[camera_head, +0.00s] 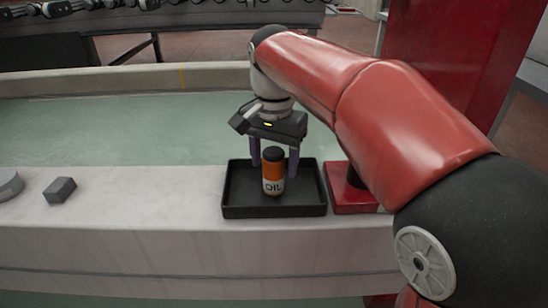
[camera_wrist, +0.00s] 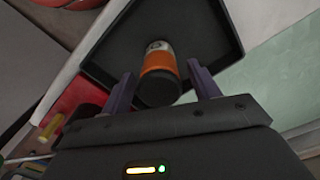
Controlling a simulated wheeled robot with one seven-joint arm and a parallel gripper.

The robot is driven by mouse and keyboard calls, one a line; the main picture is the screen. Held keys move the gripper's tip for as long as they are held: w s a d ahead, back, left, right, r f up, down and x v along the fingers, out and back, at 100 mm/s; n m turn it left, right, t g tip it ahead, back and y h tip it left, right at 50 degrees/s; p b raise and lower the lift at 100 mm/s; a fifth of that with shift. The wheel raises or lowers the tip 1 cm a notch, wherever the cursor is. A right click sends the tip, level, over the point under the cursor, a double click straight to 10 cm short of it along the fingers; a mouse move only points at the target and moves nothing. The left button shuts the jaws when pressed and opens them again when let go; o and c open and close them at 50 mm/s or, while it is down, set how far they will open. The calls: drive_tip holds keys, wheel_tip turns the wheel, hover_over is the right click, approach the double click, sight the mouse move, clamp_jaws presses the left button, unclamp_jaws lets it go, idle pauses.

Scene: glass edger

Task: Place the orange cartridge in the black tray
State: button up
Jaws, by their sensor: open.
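The orange cartridge (camera_head: 272,172), marked "OIL" with a black cap, stands upright inside the black tray (camera_head: 237,211). In the wrist view the cartridge (camera_wrist: 159,62) shows with its dark cap toward me, inside the tray (camera_wrist: 100,63). My gripper (camera_head: 274,165) is directly above the tray, its purple fingers open on either side of the cartridge's upper part. In the wrist view a gap shows between the cartridge and the fingers of my gripper (camera_wrist: 163,82). The cartridge's base meets the tray floor as far as I can see.
A red tray (camera_head: 345,200) sits right of the black tray, partly hidden by my arm. A small grey block (camera_head: 60,189) and a grey round piece (camera_head: 10,184) lie on the ledge (camera_head: 140,205) at left. A greenish basin (camera_head: 120,130) lies behind the ledge.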

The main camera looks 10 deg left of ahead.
wheel_tip(320, 180, up, 12)
drive_tip(key=p, duration=0.3)
drive_tip(key=shift+r+p, duration=0.15)
drive_tip(key=shift+p, duration=0.15)
drive_tip(key=shift+d, duration=0.1)
drive_tip(key=s+d+f+n+t+y, duration=0.1)
drive_tip(key=s+d+f, duration=0.15)
drive_tip(key=d, duration=0.55)
drive_tip(key=s+d+f+t, duration=0.1)
drive_tip(key=s+d+t, duration=0.15)
drive_tip(key=d, duration=0.55)
drive_tip(key=s+d+f+n+t+h, duration=0.1)
drive_tip(key=s+d+f+t, duration=0.1)
drive_tip(key=s+d+f, duration=0.8)
wheel_tip(320, 180, down, 3)
drive_tip(key=shift+s+f+n, duration=0.2)
drive_tip(key=shift+s+n, duration=0.1)
drive_tip(key=shift+s, duration=0.2)
